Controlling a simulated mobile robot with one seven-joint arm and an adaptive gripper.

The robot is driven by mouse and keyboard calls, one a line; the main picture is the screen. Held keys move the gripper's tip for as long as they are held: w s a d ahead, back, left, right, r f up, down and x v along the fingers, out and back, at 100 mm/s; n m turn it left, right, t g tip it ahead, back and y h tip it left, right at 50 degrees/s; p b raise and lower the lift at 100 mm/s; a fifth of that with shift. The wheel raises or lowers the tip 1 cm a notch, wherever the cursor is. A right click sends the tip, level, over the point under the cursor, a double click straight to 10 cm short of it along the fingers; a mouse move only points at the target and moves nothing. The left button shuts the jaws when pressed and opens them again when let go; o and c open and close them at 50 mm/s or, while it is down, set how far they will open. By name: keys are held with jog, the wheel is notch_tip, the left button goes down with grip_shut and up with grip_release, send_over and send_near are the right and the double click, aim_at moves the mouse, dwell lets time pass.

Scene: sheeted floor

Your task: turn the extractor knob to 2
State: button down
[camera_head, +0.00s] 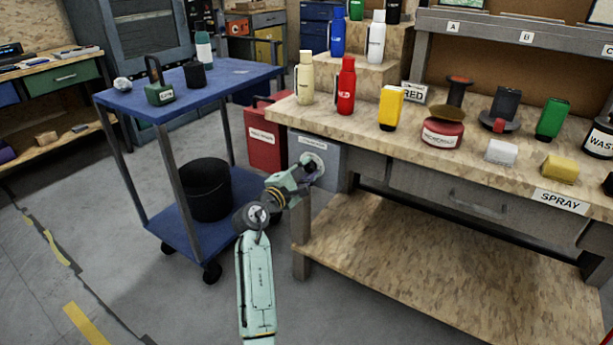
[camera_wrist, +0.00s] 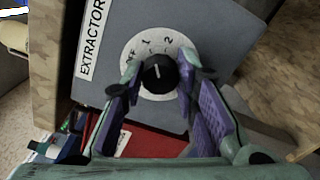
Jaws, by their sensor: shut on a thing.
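The extractor box (camera_head: 333,157) is a grey-blue panel below the left end of the workbench. In the wrist view the panel (camera_wrist: 215,30) carries a vertical EXTRACTOR label and a white dial plate (camera_wrist: 131,52) marked with OFF, 1 and 2. The black knob (camera_wrist: 160,78) sits at the dial's centre. Its white line points up and slightly left, nearer the 1 than the 2. My gripper (camera_wrist: 160,72) is shut on the knob, one finger on each side. In the head view my gripper (camera_head: 309,170) reaches the dial and hides the knob.
The workbench (camera_head: 290,112) with bottles and containers overhangs the box. A red bin (camera_head: 266,135) stands beside the box on the left. A blue trolley (camera_head: 130,103) with a black bucket (camera_head: 205,190) stands left of my arm. A bench leg (camera_head: 301,235) is close right.

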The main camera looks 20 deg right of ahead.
jog(key=m+b, duration=0.3)
jog(key=m, duration=0.2)
jog(key=shift+f, duration=0.15)
jog(key=shift+m, duration=0.3)
dwell(0.3)
jog(key=c, duration=1.2)
grip_release()
jog(key=shift+c, duration=0.2)
jog(key=shift+a, duration=0.1)
jog(key=v, duration=1.2)
